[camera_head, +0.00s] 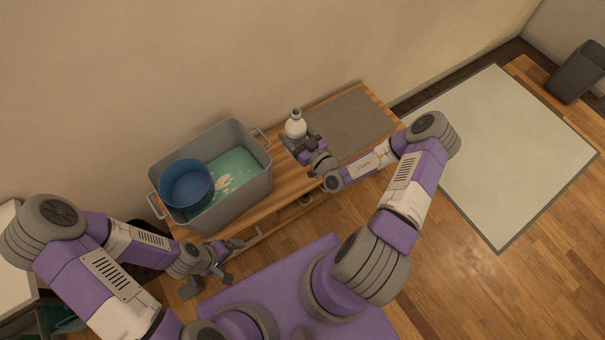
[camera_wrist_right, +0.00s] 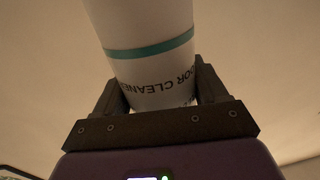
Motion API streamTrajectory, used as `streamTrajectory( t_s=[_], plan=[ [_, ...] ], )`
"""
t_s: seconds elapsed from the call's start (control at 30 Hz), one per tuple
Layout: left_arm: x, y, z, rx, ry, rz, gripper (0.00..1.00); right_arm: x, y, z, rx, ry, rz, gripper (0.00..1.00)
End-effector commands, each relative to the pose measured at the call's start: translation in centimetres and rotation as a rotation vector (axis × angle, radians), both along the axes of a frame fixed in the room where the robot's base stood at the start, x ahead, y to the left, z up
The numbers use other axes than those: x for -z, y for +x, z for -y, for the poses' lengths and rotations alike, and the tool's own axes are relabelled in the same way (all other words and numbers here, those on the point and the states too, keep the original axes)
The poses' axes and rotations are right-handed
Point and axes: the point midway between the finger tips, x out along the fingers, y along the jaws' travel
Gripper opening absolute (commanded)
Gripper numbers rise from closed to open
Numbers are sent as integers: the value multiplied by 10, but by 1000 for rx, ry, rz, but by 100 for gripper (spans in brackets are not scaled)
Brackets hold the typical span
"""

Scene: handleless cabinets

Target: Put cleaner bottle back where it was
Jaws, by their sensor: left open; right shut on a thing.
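The cleaner bottle (camera_head: 296,127) is white with a grey top and stands upright in the head view, near the back of the wooden bench. In the right wrist view the cleaner bottle (camera_wrist_right: 150,45) shows a teal band and lettering between the two fingers. My right gripper (camera_head: 299,143) is shut on it; it also shows in the right wrist view (camera_wrist_right: 160,95). I cannot tell whether the bottle's base touches the bench. My left gripper (camera_head: 212,282) is open and empty, low in front of the bench's left end.
A grey mat (camera_head: 352,124) lies on the bench to the right. A pale rug (camera_head: 500,150) covers the floor at right.

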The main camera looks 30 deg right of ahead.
Motion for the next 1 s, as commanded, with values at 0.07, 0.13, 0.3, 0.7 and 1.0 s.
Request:
streamTrajectory(
  t_s=[0.07,0.13,0.3,0.7,1.0],
  plan=[
    [20,0,0,0,0,0,100,47,5,15,74,0,-5,36],
    [28,0,0,0,0,0,100,74,6,26,128,-8,-9,36],
    [39,0,0,0,0,0,100,114,5,42,210,-23,-16,36],
    [65,0,0,0,0,1,100,181,4,45,228,-30,-17,36],
    [79,0,0,0,0,1,100,212,4,45,227,-29,-19,36]
  ],
)
